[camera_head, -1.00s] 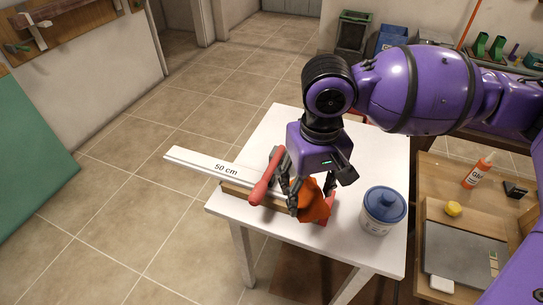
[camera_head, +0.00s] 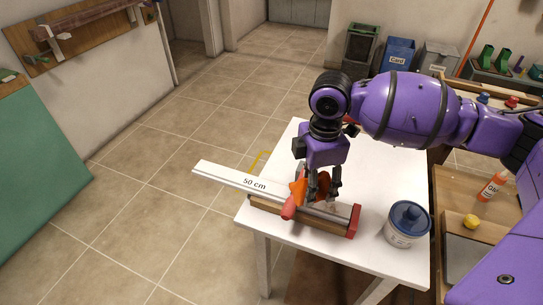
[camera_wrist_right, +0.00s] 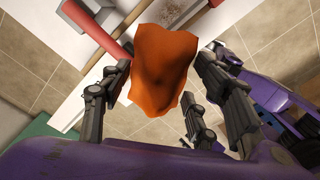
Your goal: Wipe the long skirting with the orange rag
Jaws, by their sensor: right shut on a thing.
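The long skirting (camera_head: 230,178) is a white strip marked "50 cm". It lies across the white table and sticks out past the table's left edge. It rests along a wooden and metal holder with a red end block (camera_head: 354,222) and a red handle (camera_head: 289,208). My right gripper (camera_head: 322,195) is shut on the orange rag (camera_head: 298,189), above the holder just beyond the red handle. The rag hangs bunched between the fingers in the right wrist view (camera_wrist_right: 164,65). I cannot tell whether it touches the skirting. My left gripper is not in view.
A white tub with a blue lid (camera_head: 408,222) stands at the white table's (camera_head: 385,170) right front. A wooden bench with a glue bottle (camera_head: 493,187) and yellow lump (camera_head: 471,221) is at right. The table's back is clear.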

